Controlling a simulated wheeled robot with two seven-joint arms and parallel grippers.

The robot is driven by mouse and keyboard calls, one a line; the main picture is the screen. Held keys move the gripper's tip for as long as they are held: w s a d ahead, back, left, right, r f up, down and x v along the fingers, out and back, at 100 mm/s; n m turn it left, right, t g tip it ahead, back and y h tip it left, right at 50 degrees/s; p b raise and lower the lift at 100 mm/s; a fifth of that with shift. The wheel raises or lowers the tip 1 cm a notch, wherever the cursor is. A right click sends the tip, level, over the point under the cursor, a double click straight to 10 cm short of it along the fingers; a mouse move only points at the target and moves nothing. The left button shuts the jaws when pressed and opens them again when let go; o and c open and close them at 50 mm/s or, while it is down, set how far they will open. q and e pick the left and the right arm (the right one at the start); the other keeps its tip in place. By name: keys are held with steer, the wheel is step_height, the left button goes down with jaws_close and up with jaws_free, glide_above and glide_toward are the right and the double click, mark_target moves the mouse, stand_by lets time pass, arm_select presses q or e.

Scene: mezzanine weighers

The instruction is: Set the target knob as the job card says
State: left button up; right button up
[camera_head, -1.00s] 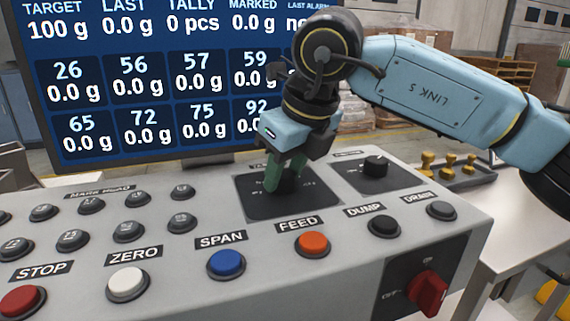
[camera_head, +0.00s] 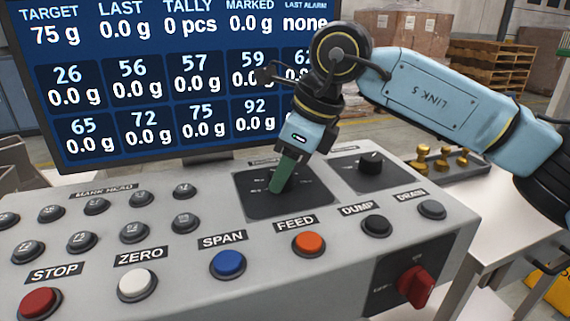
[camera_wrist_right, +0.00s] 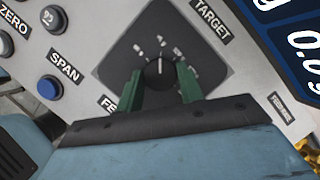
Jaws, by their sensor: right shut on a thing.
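The target knob (camera_wrist_right: 158,72) is a black knob with a pale pointer line, on a dark square plate (camera_wrist_right: 150,35) labelled TARGET in the right wrist view. My right gripper (camera_wrist_right: 164,84) has green fingers on both sides of the knob and is shut on it. In the head view the right gripper (camera_head: 284,176) comes down onto the dark plate, and its fingers hide the knob. The screen (camera_head: 150,75) reads TARGET 75 g, LAST 0.0 g, TALLY 0 pcs, MARKED 0.0 g and alarm none. My left gripper is not in view, and no job card shows.
A second black knob (camera_head: 370,163) is right of the target plate. Along the panel front are STOP (camera_head: 40,303), ZERO (camera_head: 137,284), SPAN (camera_head: 228,264), FEED (camera_head: 309,242), DUMP and DRAIN buttons. A red rotary switch (camera_head: 416,287) is on the front face. Brass weights (camera_head: 442,160) stand at right.

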steer(key=o, duration=1)
steer(key=shift+d+r, duration=0.1)
steer(key=shift+r, duration=0.15)
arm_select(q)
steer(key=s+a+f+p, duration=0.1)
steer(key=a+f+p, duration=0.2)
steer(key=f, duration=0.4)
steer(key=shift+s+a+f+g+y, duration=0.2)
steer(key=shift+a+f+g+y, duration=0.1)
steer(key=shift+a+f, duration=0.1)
arm_select(e)
steer(key=v, duration=1.3)
